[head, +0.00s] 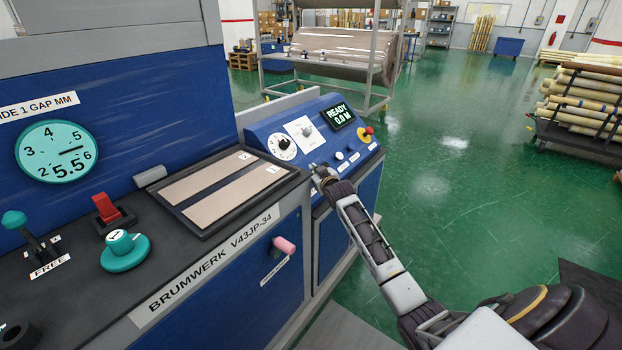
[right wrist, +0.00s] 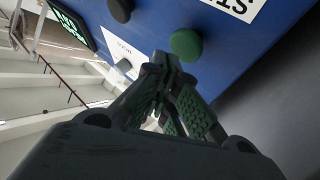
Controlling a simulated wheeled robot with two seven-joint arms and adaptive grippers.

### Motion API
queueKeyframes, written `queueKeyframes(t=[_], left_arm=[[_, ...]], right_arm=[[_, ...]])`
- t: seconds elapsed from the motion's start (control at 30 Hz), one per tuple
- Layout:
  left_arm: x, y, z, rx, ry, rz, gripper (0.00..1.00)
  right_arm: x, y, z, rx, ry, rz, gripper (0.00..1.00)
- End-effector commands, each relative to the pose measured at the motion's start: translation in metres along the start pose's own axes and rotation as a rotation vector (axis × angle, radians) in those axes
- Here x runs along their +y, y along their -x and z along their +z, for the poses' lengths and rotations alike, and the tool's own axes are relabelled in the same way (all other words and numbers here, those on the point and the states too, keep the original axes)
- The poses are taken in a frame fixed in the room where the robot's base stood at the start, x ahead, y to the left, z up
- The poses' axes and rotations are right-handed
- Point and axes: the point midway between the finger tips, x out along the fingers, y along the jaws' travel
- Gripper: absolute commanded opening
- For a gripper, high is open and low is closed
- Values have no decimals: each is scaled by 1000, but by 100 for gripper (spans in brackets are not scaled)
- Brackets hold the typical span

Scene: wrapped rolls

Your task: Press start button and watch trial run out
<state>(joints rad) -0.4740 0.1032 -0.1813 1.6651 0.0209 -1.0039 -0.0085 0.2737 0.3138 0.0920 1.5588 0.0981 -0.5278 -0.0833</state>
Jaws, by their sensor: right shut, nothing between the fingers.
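The blue control panel (head: 262,135) stands beyond the machine's worktop, with a display (head: 343,115) reading "READY 0.0 M". My right gripper (head: 318,170) is at the panel's lower front edge, fingers shut and empty. In the right wrist view, a round green button (right wrist: 186,44) sits just beyond the closed fingertips (right wrist: 160,62); I cannot tell whether they touch. The gripper appears to hide this button in the head view. A dark round button (right wrist: 121,10) is farther along the panel. A white button (head: 339,156) shows beside the gripper. My left gripper is not in view.
A red mushroom knob (head: 369,130) on yellow is at the panel's right end. A black dial (head: 284,143) is on its left. A tray (head: 232,186) with two strips lies on the worktop. A rack with a big wrapped roll (head: 335,52) stands behind. Green floor at right is open.

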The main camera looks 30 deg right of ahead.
Motion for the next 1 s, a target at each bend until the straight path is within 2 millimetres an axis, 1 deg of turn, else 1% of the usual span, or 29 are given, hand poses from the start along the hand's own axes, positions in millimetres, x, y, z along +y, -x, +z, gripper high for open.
queueKeyframes(t=[0.67, 1.0], left_arm=[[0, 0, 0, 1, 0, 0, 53], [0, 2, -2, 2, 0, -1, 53]], right_arm=[[0, 0, 0, 0, 0, 0, 0], [-4, -5, 3, 0, 0, 0, 0]])
